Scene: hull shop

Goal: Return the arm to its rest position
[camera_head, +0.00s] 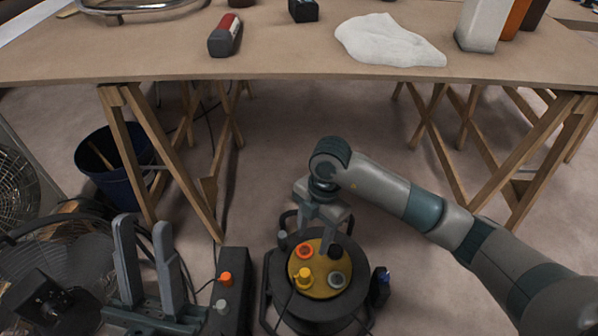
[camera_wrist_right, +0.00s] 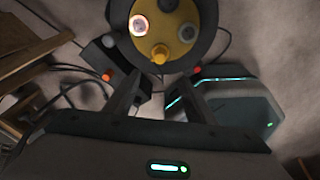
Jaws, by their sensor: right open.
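My right arm (camera_head: 440,222) comes in from the right in the head view and bends down at the wrist. My right gripper (camera_head: 318,236) points down over a round black device with a yellow top (camera_head: 318,284), in front of the table. In the right wrist view its two fingers (camera_wrist_right: 160,92) stand apart with nothing between them, and the yellow top (camera_wrist_right: 178,22) shows beyond the tips. Whether the fingers touch the device, I cannot tell. My left gripper (camera_head: 143,228) is at the lower left with its fingers up, apart and empty.
A wooden table (camera_head: 285,66) on trestles spans the back, with a red and dark tool (camera_head: 225,36), a white cloth (camera_head: 388,42) and a pale container (camera_head: 480,25). A dark bucket (camera_head: 110,165) and a fan (camera_head: 18,190) stand left. A black box (camera_head: 232,290) sits beside the device.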

